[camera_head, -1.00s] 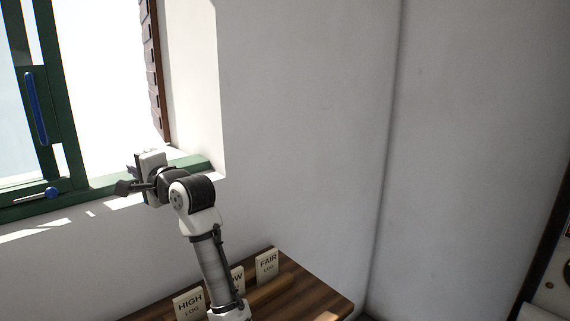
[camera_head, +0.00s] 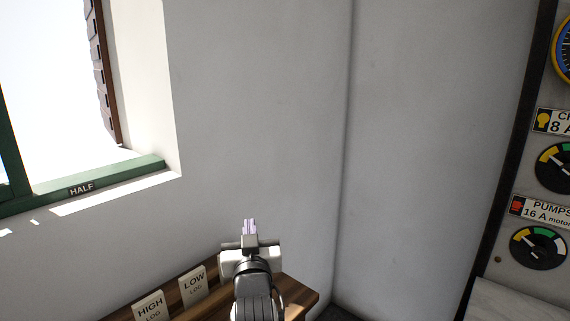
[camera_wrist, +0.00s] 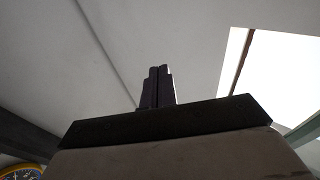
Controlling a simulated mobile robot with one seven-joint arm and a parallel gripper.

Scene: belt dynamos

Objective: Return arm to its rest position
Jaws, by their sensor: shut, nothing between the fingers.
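My gripper (camera_head: 250,227) is in the lower middle of the head view, in front of the grey wall and above the wooden shelf (camera_head: 307,297). Its fingers point up and away, and they are shut with nothing between them. In the wrist view the two dark fingers (camera_wrist: 157,87) stand side by side against the pale wall and touch nothing. My arm covers part of the shelf's right side.
Cards marked HIGH (camera_head: 150,307) and LOW (camera_head: 193,286) stand on the shelf left of my gripper. A green window sill marked HALF (camera_head: 82,189) is at the left. A gauge panel (camera_head: 538,248) is at the right. The wall between is bare.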

